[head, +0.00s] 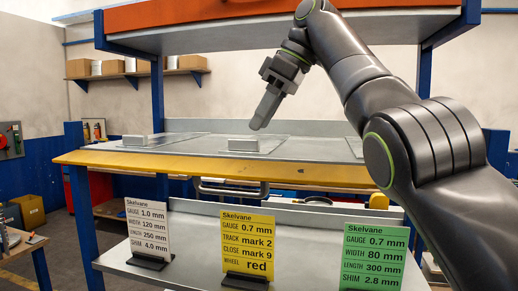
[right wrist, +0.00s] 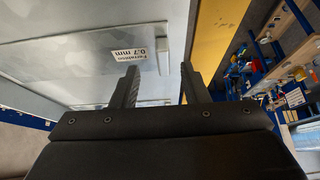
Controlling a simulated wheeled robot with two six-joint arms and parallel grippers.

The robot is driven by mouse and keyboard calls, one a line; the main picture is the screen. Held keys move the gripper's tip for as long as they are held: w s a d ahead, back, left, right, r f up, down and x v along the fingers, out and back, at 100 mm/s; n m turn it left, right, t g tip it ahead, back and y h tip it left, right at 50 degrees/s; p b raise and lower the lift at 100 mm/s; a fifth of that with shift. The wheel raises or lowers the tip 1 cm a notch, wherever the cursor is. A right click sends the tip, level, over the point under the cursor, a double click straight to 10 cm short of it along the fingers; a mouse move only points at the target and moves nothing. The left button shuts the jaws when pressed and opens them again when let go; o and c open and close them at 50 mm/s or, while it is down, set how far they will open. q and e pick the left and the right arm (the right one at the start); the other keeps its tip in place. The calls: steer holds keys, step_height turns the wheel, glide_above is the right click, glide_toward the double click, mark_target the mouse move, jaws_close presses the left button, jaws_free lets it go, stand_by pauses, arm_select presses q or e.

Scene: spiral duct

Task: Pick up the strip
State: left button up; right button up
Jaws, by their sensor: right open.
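Thin grey metal strips lie flat on the yellow-edged shelf. The middle strip (head: 274,140) and the left strip (head: 180,138) each have a small pale block at the front. The edge of another strip (head: 354,146) shows at right, partly behind my right arm. My right gripper (head: 264,112) points down above the middle strip, apart from it. In the right wrist view the gripper (right wrist: 160,74) is open with nothing between its fingers. Beyond it is a pale grey strip (right wrist: 85,55) with a white label (right wrist: 134,53) that reads 0.7 mm. My left gripper is not in view.
A white card (head: 149,228), a yellow card (head: 248,243) and a green card (head: 372,254) stand on the lower ledge. An orange-topped upper shelf (head: 225,17) hangs above the strips. Blue posts (head: 157,95) stand at its sides.

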mark_target(247, 139)
steer(key=x, duration=0.3)
steer(key=a+b+x, duration=0.1)
steer(key=shift+a, duration=0.2)
steer(key=shift+d, duration=0.15)
steer(key=c, duration=0.4)
jaws_close()
